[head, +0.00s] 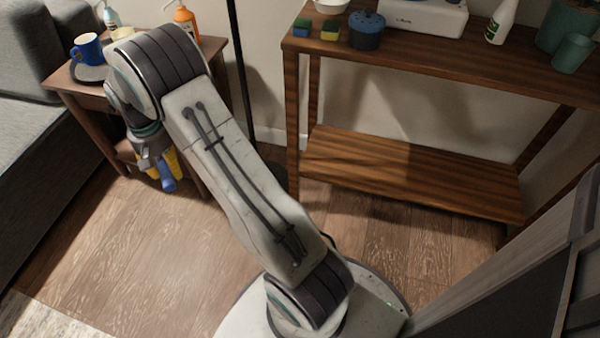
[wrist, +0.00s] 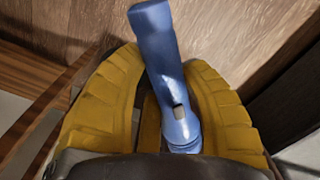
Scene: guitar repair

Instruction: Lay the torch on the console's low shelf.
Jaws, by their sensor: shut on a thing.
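The blue torch (wrist: 158,48) is between the yellow fingers of my gripper (wrist: 165,75), which is shut on it. In the wrist view its wide end points away from my palm; a small grey button shows on its body. In the head view the torch (head: 167,180) hangs below my gripper (head: 165,166), beside the side table at the left and above the floor. The console (head: 470,70) stands at the right. Its low shelf (head: 410,172) is bare in the part I see, and lies well to the right of my gripper.
The console top holds two sponges (head: 330,28), a dark blue pot (head: 366,32), a white device (head: 425,14), a bottle (head: 501,22) and green pots (head: 571,53). A dark pole (head: 240,70) stands between console and side table (head: 62,82). A sofa (head: 30,150) is left.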

